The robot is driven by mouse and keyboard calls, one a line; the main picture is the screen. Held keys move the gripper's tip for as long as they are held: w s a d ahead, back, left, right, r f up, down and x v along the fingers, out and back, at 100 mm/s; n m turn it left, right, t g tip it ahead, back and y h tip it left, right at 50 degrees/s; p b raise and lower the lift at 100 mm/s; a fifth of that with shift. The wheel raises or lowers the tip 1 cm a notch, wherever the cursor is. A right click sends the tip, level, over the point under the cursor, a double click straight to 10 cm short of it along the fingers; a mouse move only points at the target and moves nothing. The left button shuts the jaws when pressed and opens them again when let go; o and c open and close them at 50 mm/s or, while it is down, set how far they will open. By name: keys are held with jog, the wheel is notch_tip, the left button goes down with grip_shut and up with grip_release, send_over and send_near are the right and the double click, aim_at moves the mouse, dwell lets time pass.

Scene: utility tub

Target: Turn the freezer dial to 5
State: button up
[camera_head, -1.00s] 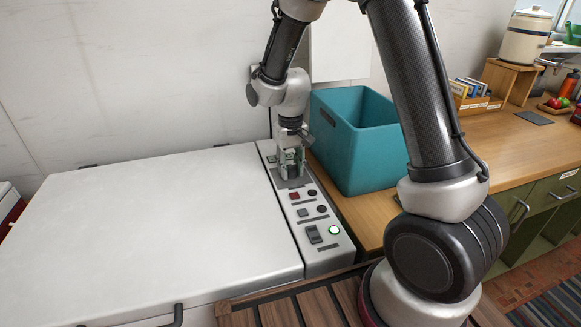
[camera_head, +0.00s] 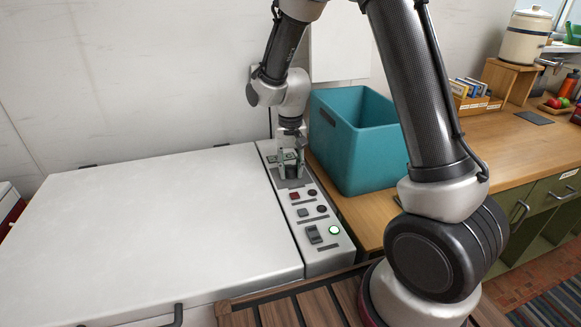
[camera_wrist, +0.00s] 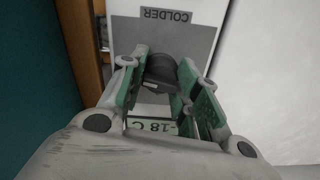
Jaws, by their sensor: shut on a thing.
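The freezer (camera_head: 160,220) is a white chest with a grey control panel (camera_head: 325,259) along its right side. My gripper (camera_head: 290,168) is at the far part of this panel, pointing down. In the wrist view my gripper (camera_wrist: 163,85) has its green-lined fingers on both sides of a dark dial (camera_wrist: 161,70), shut on it. A grey plate marked "COLDER" (camera_wrist: 165,15) shows beyond the dial, upside down. A small display reading "-18 C" (camera_wrist: 155,127) is partly hidden by the fingers. The dial's numbers and pointer are not readable.
A teal bin (camera_head: 350,150) stands on the wooden counter (camera_head: 340,205) close to the right of the panel. A red button (camera_head: 295,195), dark knobs, a rocker switch (camera_head: 313,234) and a lit green light (camera_head: 334,230) lie nearer on the panel. The freezer lid is clear.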

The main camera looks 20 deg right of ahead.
aim_at(291, 165)
jog(key=o, duration=1)
notch_tip(291, 165, up, 12)
